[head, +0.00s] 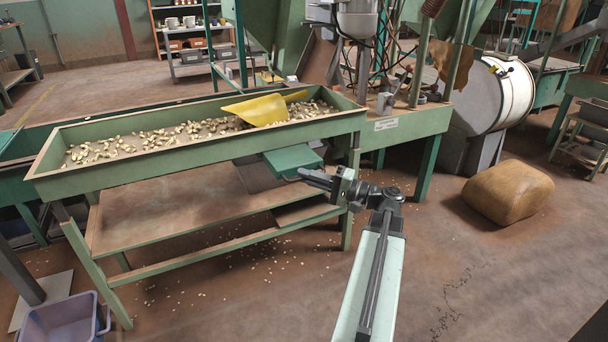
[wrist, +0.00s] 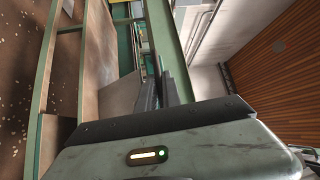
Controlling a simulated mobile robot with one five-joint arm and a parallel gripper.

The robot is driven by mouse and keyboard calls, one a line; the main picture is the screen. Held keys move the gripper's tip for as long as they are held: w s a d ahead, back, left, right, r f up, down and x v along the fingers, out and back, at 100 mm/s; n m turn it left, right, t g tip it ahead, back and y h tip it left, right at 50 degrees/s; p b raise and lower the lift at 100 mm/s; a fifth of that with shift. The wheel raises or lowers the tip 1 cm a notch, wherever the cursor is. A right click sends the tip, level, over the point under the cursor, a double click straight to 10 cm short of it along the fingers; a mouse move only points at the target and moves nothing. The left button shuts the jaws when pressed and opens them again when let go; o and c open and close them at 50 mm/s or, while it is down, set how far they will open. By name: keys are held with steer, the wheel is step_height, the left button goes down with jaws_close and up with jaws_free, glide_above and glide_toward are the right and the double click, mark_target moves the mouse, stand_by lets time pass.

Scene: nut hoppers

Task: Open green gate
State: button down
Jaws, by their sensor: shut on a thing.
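The green gate (head: 293,160) is a flat teal-green plate that sticks out below the front edge of the long green tray. My gripper (head: 304,177) reaches it from the right, with its jaws shut on the gate's near edge. In the wrist view my gripper (wrist: 161,88) shows as two dark fingers close together. What lies between the fingertips is too small to make out there. The gate's far part is hidden under the tray.
The tray (head: 200,171) holds many pale nuts and a yellow scoop (head: 256,109). A wooden shelf (head: 190,212) lies below it. A brown sack (head: 508,191) stands right on open floor. A purple bin (head: 62,318) is at lower left.

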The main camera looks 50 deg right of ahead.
steer(key=c, duration=1.5)
jaws_free()
steer(key=b+v, duration=0.1)
steer(key=v, duration=0.7)
